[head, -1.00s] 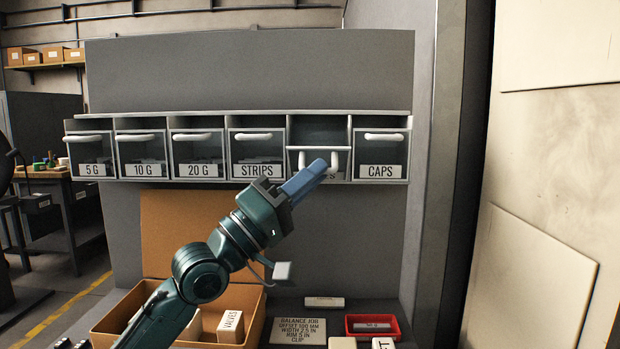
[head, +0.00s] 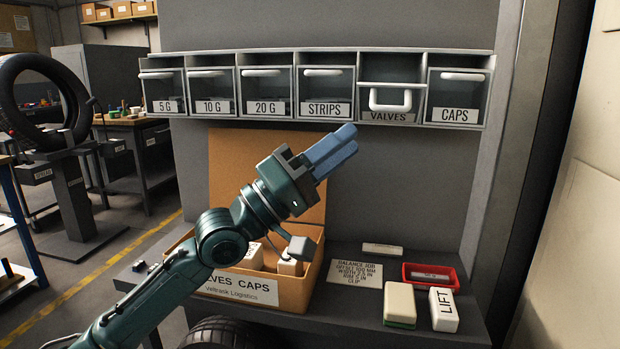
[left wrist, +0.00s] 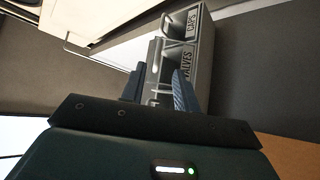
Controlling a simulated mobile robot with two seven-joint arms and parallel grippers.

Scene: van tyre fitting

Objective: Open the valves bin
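The valves bin (head: 388,117) is in the bin row on the grey panel, between the strips and caps bins. Its front is tilted out and down, with a dark opening above it, unlike the shut bins beside it. Its white handle (head: 390,100) is free. My left gripper (head: 334,146) is below and left of the valves bin, apart from it, with nothing held. In the left wrist view a gap shows between the blue fingers (left wrist: 158,92), with the valves bin (left wrist: 186,62) beyond them. My right gripper is not in view.
The strips bin (head: 326,92) and caps bin (head: 458,97) flank the valves bin. Below, a cardboard box (head: 255,287) stands on the bench, with a red tray (head: 434,275) and a LIFT block (head: 443,310) at the right. The panel under the valves bin is clear.

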